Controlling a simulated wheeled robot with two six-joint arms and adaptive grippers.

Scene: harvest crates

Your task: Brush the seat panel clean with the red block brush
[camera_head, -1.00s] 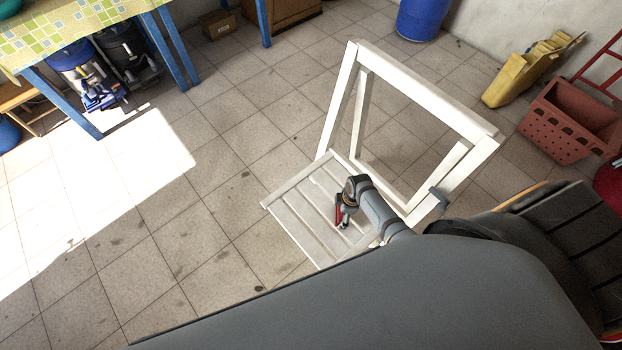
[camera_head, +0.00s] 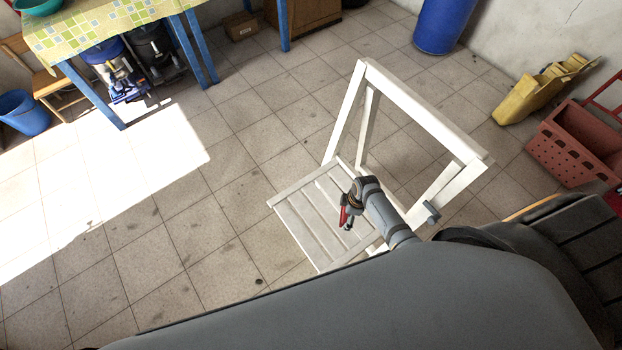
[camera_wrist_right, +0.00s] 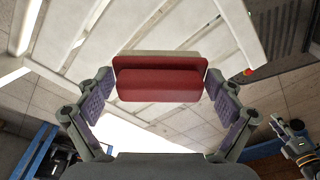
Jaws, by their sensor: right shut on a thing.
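The white slatted seat panel (camera_head: 312,221) belongs to a white wooden folding chair standing in the middle of the head view. My right gripper (camera_head: 348,216) is over the seat. It is shut on the red block brush (camera_head: 343,217), which shows as a small red strip in the head view. In the right wrist view the red block brush (camera_wrist_right: 158,85) sits between the two fingers, with the white slats (camera_wrist_right: 150,30) behind it. Whether the brush touches the slats I cannot tell.
The chair's white back frame (camera_head: 425,108) rises behind the seat. A table with a checked cloth (camera_head: 120,30) stands at upper left. A blue barrel (camera_head: 444,22), a yellow container (camera_head: 530,95) and a reddish crate (camera_head: 568,150) stand at right. The tiled floor left of the chair is clear.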

